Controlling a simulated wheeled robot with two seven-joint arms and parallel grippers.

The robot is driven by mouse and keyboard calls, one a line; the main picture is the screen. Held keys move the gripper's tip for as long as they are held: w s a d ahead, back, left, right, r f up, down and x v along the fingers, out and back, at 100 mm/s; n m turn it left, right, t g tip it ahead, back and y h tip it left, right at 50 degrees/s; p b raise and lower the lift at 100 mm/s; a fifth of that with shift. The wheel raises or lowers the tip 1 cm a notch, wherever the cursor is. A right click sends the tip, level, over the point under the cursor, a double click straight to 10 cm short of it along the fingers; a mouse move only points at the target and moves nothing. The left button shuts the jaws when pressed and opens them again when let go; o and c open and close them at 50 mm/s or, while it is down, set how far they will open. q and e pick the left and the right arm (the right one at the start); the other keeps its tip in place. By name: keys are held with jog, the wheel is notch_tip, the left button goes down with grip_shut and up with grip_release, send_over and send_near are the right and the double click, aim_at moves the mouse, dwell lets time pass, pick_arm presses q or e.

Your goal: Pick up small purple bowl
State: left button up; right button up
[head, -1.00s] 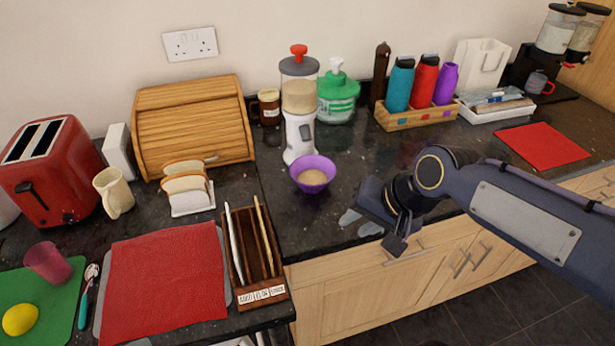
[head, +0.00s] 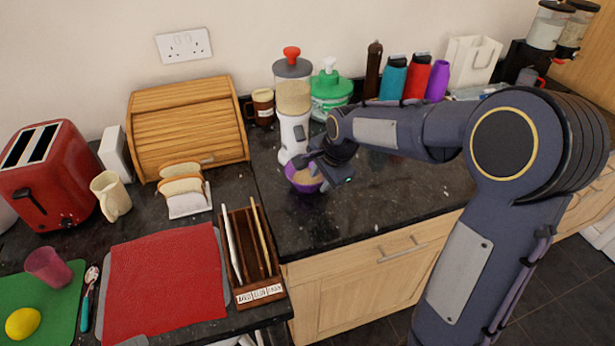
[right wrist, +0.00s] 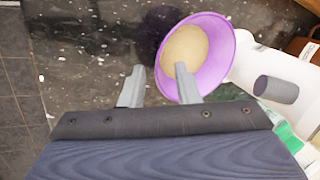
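The small purple bowl (head: 303,188) stands on the dark granite counter in front of the cereal dispenser, with pale, beige contents inside. It also shows in the right wrist view (right wrist: 221,71). My right gripper (head: 318,168) is at the bowl's right side and covers part of its rim. In the right wrist view my right gripper (right wrist: 158,84) is open, its two fingers apart. One finger overlaps the bowl's inside and the other shows outside the near rim. Whether either finger touches the bowl cannot be told. My left gripper is not in view.
The cereal dispenser (head: 293,105) stands close behind the bowl, with a green-lidded container (head: 330,95) to its right. A wooden rack (head: 248,255) is at the front left. The counter right of the bowl (head: 400,200) is clear.

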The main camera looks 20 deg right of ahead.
aim_at(320, 182)
jog(key=x, duration=0.3)
jog(key=shift+w+f, duration=0.1)
jog(key=shift+f, duration=0.3)
jog(key=shift+d, duration=0.1)
grip_shut()
